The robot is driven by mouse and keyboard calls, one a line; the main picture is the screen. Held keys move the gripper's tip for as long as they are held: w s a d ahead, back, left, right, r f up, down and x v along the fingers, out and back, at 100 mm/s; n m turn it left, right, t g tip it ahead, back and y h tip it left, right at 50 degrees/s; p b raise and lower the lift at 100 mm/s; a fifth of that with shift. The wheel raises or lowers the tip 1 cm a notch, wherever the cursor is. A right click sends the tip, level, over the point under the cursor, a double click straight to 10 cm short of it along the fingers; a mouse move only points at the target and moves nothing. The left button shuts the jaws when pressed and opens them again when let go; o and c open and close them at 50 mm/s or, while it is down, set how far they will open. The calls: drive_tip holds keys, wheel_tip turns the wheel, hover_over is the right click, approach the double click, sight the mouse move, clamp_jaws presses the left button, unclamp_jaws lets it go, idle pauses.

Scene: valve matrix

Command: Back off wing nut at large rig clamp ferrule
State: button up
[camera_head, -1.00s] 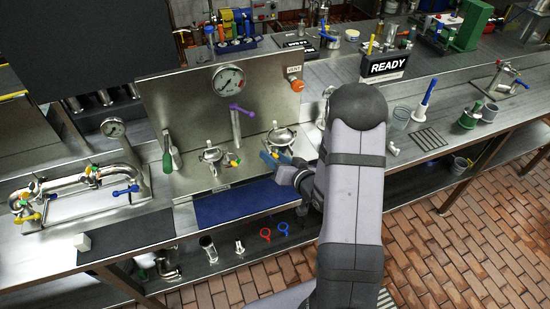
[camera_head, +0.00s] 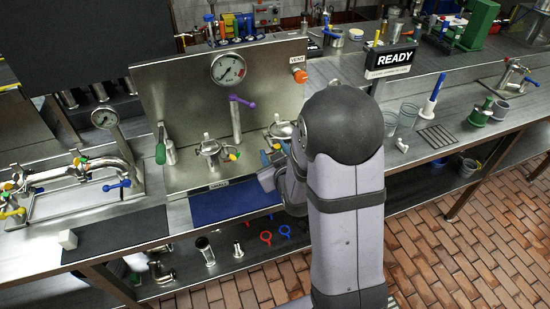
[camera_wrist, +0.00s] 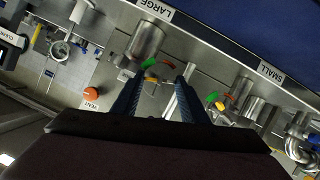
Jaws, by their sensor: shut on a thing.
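The large rig clamp ferrule (camera_wrist: 147,42) is a steel cylinder beside the LARGE label in the wrist view. In the head view its clamp (camera_head: 281,130) shows just left of my arm, partly hidden. The exact contact is small and hard to see. In the head view my gripper (camera_head: 268,163) is low at the clamp's front, largely covered by my arm.
The small rig clamp (camera_head: 210,150) stands to the left, with a SMALL label (camera_wrist: 271,72) in the wrist view. A purple-handled valve (camera_head: 236,115), a pressure gauge (camera_head: 228,69) and an orange VENT knob (camera_head: 300,76) are nearby. A blue mat (camera_head: 230,202) lies in front.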

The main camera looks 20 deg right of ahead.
drive_tip(key=shift+a+n+h+b, duration=0.15)
drive_tip(key=shift+n+h+b, duration=0.25)
drive_tip(key=shift+n+b, duration=0.35)
drive_tip(key=o, duration=1.1)
drive_tip(key=shift+s+r+p, duration=0.15)
drive_tip(key=shift+r+p, duration=0.05)
drive_tip(key=shift+p, duration=0.55)
